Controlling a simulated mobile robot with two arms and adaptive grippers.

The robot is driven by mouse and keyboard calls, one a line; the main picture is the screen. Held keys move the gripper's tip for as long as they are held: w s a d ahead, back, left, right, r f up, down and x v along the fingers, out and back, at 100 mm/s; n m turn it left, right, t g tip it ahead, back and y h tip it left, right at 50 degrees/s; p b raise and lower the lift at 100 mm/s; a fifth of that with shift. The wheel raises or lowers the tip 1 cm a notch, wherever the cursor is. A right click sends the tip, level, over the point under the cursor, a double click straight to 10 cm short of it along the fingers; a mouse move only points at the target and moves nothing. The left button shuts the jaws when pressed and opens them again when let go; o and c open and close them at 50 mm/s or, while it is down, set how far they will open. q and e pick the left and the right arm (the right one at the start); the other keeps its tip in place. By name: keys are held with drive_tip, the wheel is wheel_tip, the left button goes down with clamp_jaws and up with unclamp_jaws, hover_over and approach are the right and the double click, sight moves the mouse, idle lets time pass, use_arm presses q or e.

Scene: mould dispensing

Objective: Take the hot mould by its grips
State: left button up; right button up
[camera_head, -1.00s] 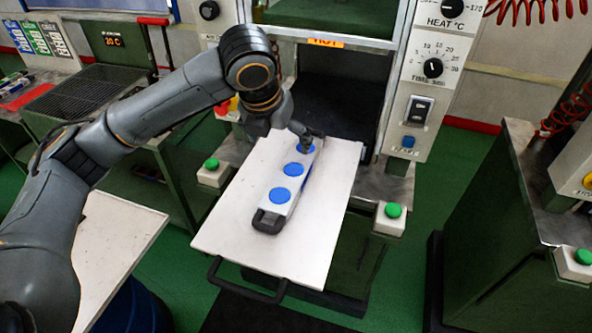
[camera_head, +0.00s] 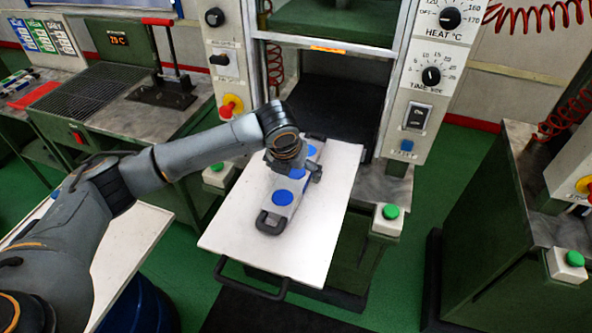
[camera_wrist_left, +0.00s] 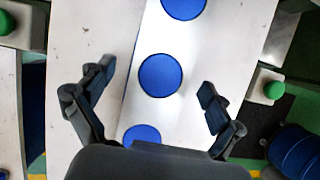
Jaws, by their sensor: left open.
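The mould (camera_head: 272,207) is a long pale metal bar with blue discs on top. It lies on a white tray (camera_head: 325,220) in front of the press. A dark grip (camera_head: 268,223) shows at its near end, and part of another (camera_head: 315,138) at its far end. My left gripper (camera_head: 293,169) is over the mould's middle and hides part of it. In the left wrist view the gripper (camera_wrist_left: 157,79) is open and empty, its fingers on either side of the mould (camera_wrist_left: 187,45) around a blue disc (camera_wrist_left: 160,75). Its exact height is unclear. My right gripper is out of view.
The press's dark opening (camera_head: 335,105) is behind the tray. Green buttons stand on the left (camera_head: 217,165) and right (camera_head: 390,212) of it. A black handle bar (camera_head: 250,285) juts from the tray's front. A second green machine (camera_head: 480,240) stands at right.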

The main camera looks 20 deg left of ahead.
use_arm(q)
drive_tip(key=shift+c, duration=0.5)
drive_tip(key=c, duration=1.8)
drive_tip(key=shift+w, duration=0.1)
drive_tip(key=shift+r, duration=0.15)
